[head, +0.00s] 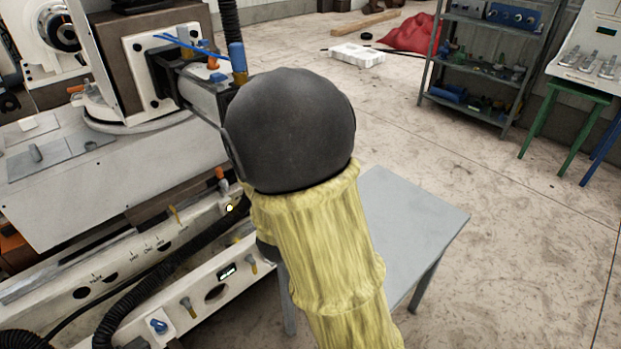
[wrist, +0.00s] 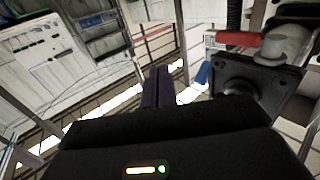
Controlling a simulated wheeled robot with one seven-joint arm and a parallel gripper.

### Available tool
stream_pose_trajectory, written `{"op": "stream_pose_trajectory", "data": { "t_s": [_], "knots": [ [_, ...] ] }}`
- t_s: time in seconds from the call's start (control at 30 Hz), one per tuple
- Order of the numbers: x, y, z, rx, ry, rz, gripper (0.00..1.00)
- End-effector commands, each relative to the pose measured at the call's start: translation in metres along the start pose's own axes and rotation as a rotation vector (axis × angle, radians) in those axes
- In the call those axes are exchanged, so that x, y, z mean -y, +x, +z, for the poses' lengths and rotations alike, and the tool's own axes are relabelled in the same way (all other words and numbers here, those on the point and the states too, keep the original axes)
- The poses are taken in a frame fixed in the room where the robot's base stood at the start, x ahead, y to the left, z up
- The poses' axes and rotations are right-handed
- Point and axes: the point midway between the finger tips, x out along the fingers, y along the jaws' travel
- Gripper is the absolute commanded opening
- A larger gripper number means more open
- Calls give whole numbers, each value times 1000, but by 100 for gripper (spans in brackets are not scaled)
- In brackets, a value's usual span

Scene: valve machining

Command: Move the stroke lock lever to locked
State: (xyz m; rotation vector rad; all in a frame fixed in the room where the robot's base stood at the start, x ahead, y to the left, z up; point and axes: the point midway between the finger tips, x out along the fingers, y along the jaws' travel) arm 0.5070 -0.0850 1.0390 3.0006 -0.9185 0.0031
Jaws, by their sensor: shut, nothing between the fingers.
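A machine with a pale front panel (head: 150,250) fills the left of the head view. Several small levers and knobs stick out of it, among them an orange-tipped lever (head: 221,176) and a blue knob (head: 158,326). I cannot tell which part is the stroke lock lever. In the wrist view a red bar (wrist: 240,38) lies beside a grey round knob (wrist: 282,46) on a black block (wrist: 255,80). My gripper (wrist: 157,75) shows there as dark fingers, shut and empty, left of and apart from the red bar. In the head view my own arm hides it.
A grey table (head: 415,225) stands right of the machine, partly behind my arm. A black corrugated hose (head: 170,265) runs along the machine's front. A shelf rack (head: 480,60) and a green-legged stand (head: 575,100) are at the back right. The floor between is clear.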

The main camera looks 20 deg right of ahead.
Motion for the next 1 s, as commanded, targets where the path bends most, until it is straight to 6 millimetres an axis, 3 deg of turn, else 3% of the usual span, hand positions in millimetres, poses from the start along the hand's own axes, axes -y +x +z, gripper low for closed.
{"op": "stream_pose_trajectory", "data": {
  "t_s": [0.47,1.0],
  "knots": [
    [-16,-5,4,-3,5,15,0],
    [-19,-12,1,3,1,0,0]
  ]
}}
